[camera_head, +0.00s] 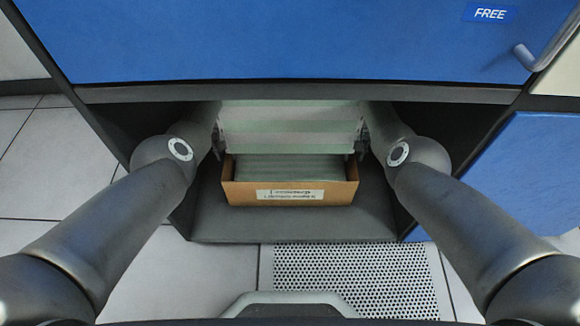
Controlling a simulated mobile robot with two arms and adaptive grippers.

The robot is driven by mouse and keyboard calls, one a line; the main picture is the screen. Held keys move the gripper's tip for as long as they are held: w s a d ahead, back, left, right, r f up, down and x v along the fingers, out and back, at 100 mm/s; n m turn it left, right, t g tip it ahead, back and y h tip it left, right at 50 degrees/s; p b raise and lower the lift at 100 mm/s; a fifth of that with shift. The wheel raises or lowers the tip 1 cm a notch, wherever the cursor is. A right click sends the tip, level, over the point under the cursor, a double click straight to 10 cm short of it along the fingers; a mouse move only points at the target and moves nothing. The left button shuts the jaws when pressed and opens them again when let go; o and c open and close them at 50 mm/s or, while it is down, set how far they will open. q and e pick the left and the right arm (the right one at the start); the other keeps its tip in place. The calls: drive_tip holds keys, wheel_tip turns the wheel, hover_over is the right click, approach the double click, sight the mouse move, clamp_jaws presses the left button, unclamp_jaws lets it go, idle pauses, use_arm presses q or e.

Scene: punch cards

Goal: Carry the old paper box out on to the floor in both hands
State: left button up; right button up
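The old paper box (237,193) is an open brown carton with a white label on its front, low in the dark bay under the blue cabinet. Pale green striped paper (290,125) shows in and above it; I cannot tell whether the upper sheets are joined to the stack inside. My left gripper (217,148) is at the box's left rear and my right gripper (359,148) at its right rear. Both are small, dark and partly hidden by my wrists, so their fingers and any contact with the box are unclear.
The blue cabinet (280,45) overhangs the bay, with dark walls close on both sides. A dark bay floor (290,226) lies in front of the box. Beyond it are pale floor tiles (190,275) and a perforated tile (355,275). A blue panel (525,175) stands at the right.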

idle(0.3)
use_arm(q)
clamp_jaws()
use_arm(e)
clamp_jaws()
use_arm(q)
drive_tip(key=shift+w+r, duration=0.1)
use_arm(e)
drive_tip(key=shift+w+r, duration=0.1)
